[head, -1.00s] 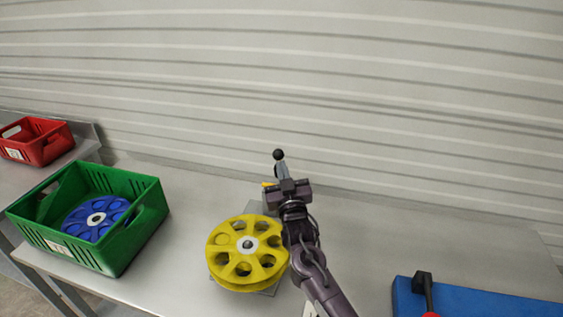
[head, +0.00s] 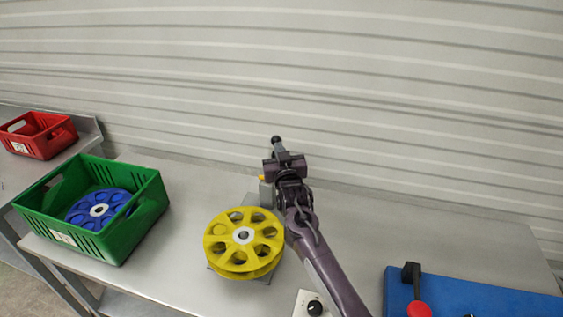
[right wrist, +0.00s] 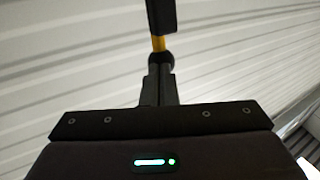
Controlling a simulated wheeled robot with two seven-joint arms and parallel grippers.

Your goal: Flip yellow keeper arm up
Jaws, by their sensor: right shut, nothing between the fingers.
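A yellow spoked wheel (head: 243,236) lies on a grey base on the table. Behind it, a small yellow piece (head: 262,178) shows on top of a grey post (head: 266,194), left of my right gripper. The gripper hides most of this area. My right gripper (head: 279,150) is shut, its fingers pointing toward the back wall. A black ball knob (head: 276,140) shows at its tips. In the right wrist view the shut fingers (right wrist: 159,85) meet a black ball, with a yellow rod (right wrist: 158,43) beyond it leading to a black block (right wrist: 161,15). Whether they touch, I cannot tell.
A green crate (head: 147,215) with a blue wheel (head: 97,209) stands left on the table. A red crate (head: 38,148) is farther left. A blue board (head: 470,292) with a red-knobbed part is at the right front. The table (head: 400,230) is clear at back right.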

